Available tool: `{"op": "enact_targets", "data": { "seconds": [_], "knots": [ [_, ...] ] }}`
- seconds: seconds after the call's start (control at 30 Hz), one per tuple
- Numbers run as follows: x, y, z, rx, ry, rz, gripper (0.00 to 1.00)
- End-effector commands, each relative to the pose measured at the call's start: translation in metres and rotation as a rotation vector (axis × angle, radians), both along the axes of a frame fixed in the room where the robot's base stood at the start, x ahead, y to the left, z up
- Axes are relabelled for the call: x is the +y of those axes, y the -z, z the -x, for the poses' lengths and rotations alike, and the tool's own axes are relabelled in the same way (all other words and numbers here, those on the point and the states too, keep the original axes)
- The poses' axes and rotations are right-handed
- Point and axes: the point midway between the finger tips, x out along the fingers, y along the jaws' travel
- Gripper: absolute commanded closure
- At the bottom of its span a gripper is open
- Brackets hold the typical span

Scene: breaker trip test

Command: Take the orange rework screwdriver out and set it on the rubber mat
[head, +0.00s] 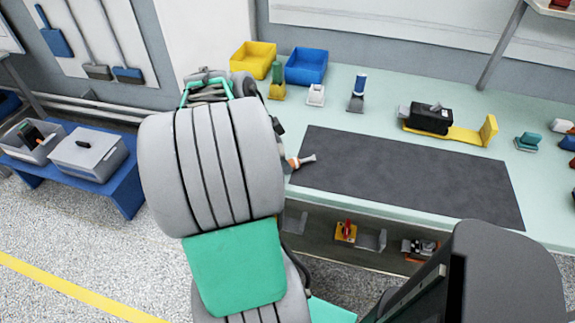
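An orange-handled tool with a pale tip (304,160), which looks like the orange screwdriver, shows just right of my arm, at the left edge of the dark rubber mat (410,178). Its left part is hidden behind my arm. I cannot tell whether it touches the mat or is held. The mat lies flat on the pale green bench, and its visible surface is bare. My gripper is mostly or wholly hidden behind my large grey arm links; only small dark parts show beside the tool. Its fingertips cannot be made out.
A yellow bin (253,60), a blue bin (306,66) and several small stands line the bench's back. A black device on a yellow base (432,118) stands behind the mat. Holders sit on a shelf below the front edge. A blue table (118,185) with grey boxes is left.

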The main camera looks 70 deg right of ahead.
Motion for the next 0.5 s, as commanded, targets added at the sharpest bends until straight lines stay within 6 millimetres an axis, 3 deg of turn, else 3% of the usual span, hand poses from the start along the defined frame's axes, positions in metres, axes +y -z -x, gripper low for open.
{"op": "enact_targets", "data": {
  "seconds": [0.13, 0.37, 0.5],
  "knots": [
    [-0.006, 0.02, 0.007, 0.0, -0.001, -0.003, 0.46],
    [-0.006, 0.022, 0.007, -0.001, -0.004, 0.0, 0.46],
    [-0.006, 0.022, 0.006, -0.001, -0.004, 0.0, 0.57]
  ]
}}
